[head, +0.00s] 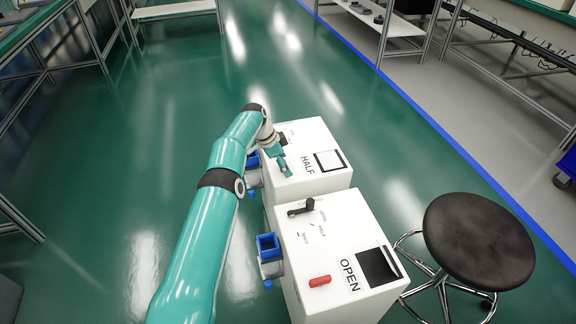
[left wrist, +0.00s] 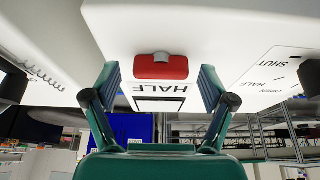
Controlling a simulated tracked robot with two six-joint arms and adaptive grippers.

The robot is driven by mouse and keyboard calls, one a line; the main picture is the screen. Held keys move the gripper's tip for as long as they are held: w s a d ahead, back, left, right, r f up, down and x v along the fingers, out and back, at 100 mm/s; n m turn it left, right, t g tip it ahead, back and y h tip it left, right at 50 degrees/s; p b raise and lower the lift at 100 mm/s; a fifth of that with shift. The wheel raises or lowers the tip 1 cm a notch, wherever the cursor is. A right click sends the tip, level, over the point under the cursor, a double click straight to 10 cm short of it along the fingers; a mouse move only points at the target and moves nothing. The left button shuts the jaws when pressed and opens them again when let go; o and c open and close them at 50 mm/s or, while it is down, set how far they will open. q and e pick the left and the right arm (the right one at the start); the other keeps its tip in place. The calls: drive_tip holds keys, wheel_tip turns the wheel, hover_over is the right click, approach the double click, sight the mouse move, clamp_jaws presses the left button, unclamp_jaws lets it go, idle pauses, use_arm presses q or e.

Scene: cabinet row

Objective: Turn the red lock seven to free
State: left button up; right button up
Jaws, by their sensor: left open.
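A red lock bar (left wrist: 161,67) with a grey knob at its middle is on a white face in the left wrist view, just beyond a HALF label (left wrist: 160,88). It lies crosswise between the two fingers of my left gripper (left wrist: 158,76), which is open with a gap at each side. In the head view my left gripper (head: 280,161) is over the far white cabinet (head: 318,184) marked HALF, and hides the lock there. Another red bar (head: 320,281) is on the near white cabinet (head: 337,222) marked OPEN. I cannot read any lock number. My right gripper is not in view.
A black lever (head: 301,207) is on the near cabinet's top. Blue square fittings (head: 268,246) jut from the cabinets' left sides. A round black stool (head: 478,240) stands at the right. The green floor (head: 120,190) at the left is clear.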

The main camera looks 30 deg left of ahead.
use_arm(q)
drive_tip(key=v, duration=1.2)
drive_tip(key=shift+d+f, duration=0.1)
